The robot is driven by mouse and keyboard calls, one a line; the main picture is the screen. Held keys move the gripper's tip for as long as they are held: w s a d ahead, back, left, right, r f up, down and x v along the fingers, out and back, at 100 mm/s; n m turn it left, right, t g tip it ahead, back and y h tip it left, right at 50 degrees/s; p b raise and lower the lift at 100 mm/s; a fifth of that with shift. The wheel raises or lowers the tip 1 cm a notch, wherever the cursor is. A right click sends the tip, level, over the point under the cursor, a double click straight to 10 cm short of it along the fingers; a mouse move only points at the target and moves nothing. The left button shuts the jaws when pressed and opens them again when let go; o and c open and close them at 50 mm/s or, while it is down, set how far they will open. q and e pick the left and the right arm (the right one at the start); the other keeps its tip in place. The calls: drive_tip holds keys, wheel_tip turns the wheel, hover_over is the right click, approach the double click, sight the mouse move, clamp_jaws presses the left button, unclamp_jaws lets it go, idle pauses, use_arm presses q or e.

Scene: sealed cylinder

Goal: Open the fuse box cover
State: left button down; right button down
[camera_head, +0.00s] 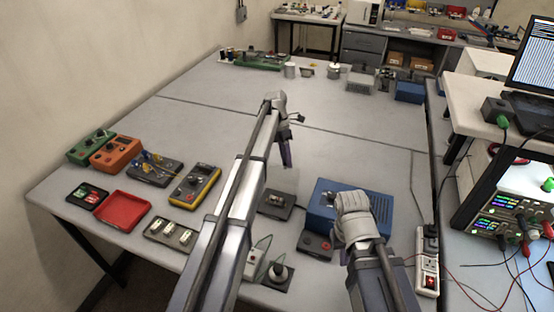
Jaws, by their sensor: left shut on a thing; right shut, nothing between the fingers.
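My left gripper (287,160) hangs above the middle of the table, at the far end of my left arm, its dark purple tip pointing down. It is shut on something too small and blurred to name. My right arm reaches in at the bottom right, in front of a blue box (322,205); its fingers are hidden behind the wrist. I cannot tell for certain which thing is the fuse box. A small white box (253,264) near the front edge, partly behind my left arm, has a clear green-edged panel (263,244) standing tilted by it.
Left on the table are a yellow multimeter (195,186), an orange meter (116,154), a red tray (123,210) and a grey module (171,233). The table's middle is clear.

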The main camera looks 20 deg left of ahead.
use_arm(q)
drive_tip(key=shift+w+a+f+g+b, duration=0.2)
drive_tip(key=shift+w+f+g+b, duration=0.2)
drive_tip(key=shift+g+b, duration=0.1)
use_arm(e)
drive_tip(key=shift+w+f, duration=0.5)
drive_tip(key=shift+f, duration=0.15)
use_arm(q)
drive_tip(key=c, duration=0.6)
unclamp_jaws()
use_arm(e)
drive_tip(key=shift+a, duration=0.1)
use_arm(q)
drive_tip(key=shift+r, duration=0.1)
drive_tip(key=shift+d, duration=0.15)
drive_tip(key=p+v, duration=0.7)
drive_tip(key=v, duration=0.1)
use_arm(e)
wheel_tip(320, 180, up, 7)
